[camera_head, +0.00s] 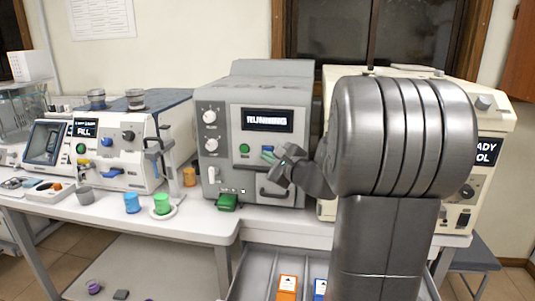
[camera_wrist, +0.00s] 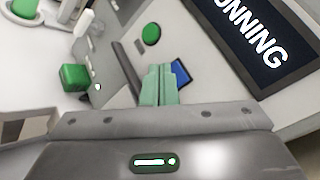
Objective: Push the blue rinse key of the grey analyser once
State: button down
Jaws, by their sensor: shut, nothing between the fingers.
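The grey analyser (camera_head: 222,120) stands on the bench in the middle of the head view, and its display (camera_head: 267,119) reads "RUNNING". Its blue rinse key (camera_head: 267,149) sits below the display, to the right of a round green key (camera_head: 244,148). In the wrist view the square blue key (camera_wrist: 181,72) shows partly behind the fingertips. My gripper (camera_wrist: 158,70) is shut and empty, its green fingertips at the left edge of the blue key. It also shows in the head view (camera_head: 268,156). I cannot tell whether the tips touch the key.
A door handle (camera_head: 272,194) sits below the keys. A green block (camera_head: 227,202) lies at the analyser's front left. A white machine (camera_head: 127,150) stands left, a cream one (camera_head: 488,140) right behind my arm.

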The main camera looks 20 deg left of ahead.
jog(key=s, duration=0.2)
jog(key=s+d+b, duration=0.1)
jog(key=s, duration=0.2)
dwell(0.5)
jog(key=shift+w, duration=0.15)
dwell(0.4)
jog(key=shift+s+d+f+p, duration=0.1)
jog(key=shift+s+d+p, duration=0.15)
jog(key=shift+s, duration=0.8)
jog(key=shift+s+d+p, duration=0.2)
jog(key=shift+s+d, duration=0.05)
jog(key=shift+s, duration=0.75)
